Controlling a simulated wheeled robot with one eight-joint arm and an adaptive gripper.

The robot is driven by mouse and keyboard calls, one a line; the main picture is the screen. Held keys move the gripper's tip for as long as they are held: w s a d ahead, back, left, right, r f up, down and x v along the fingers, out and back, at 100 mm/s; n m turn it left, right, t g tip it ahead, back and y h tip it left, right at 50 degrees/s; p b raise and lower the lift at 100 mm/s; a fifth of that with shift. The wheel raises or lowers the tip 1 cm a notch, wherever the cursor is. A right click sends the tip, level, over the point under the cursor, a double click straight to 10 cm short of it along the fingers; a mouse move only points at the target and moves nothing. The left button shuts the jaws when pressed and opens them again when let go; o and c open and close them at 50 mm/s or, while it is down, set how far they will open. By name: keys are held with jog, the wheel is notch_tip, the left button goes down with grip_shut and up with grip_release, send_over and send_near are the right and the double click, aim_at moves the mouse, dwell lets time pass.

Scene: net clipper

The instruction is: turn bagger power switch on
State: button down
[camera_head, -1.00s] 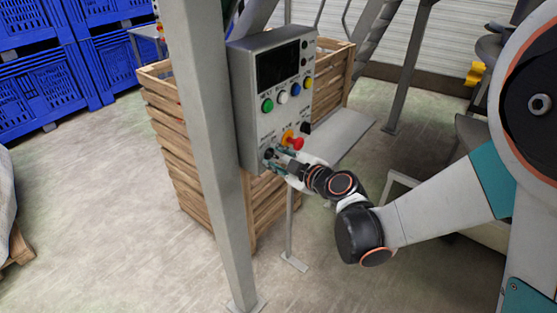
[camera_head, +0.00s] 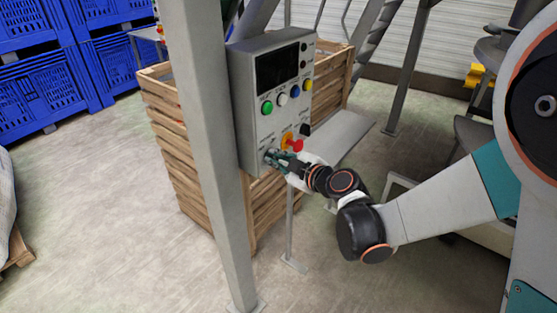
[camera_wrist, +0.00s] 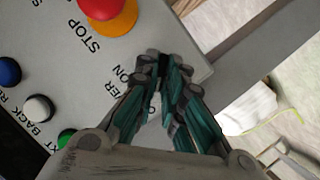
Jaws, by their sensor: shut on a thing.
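The bagger's grey control box (camera_head: 243,110) is mounted beside a metal post. Its power switch is at the lower left of the face, below the stop button. My gripper (camera_head: 272,157) reaches it from the right. In the wrist view my gripper's teal fingers (camera_wrist: 160,75) are closed together at the switch, next to lettering that partly reads "ER" and "ON". The fingers hide the switch, so its angle cannot be told. The gripper is shut on it.
The red stop button (camera_head: 296,145) on its yellow base is just above my gripper. Green (camera_head: 267,107), white (camera_head: 282,97) and blue (camera_head: 295,90) buttons sit higher. The post (camera_head: 212,150) stands left of the box, with a wooden crate (camera_head: 178,170) behind.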

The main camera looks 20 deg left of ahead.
jog(key=m, duration=0.1)
jog(key=m+g, duration=0.1)
jog(key=shift+w+d+r+m+g, duration=0.1)
jog(key=shift+w+m+g, duration=0.2)
jog(key=shift+m, duration=0.1)
jog(key=m+g+y, duration=0.1)
jog(key=m+g, duration=0.1)
jog(key=m, duration=0.1)
jog(key=shift+w, duration=0.1)
jog(key=shift+w+d+m+g+y+b, duration=0.1)
jog(key=shift+m+g+y+b, duration=0.4)
jog(key=shift+m, duration=0.45)
jog(key=shift+w+a+m+g+y+b, duration=0.1)
jog(key=shift+m+g+y+b, duration=0.2)
jog(key=shift+m+g, duration=0.55)
jog(key=shift+d+m+g+y+b, duration=0.1)
jog(key=shift+m+g+y+b, duration=0.3)
jog(key=shift+m, duration=0.7)
jog(key=c, duration=1.7)
grip_release()
jog(key=shift+f, duration=0.2)
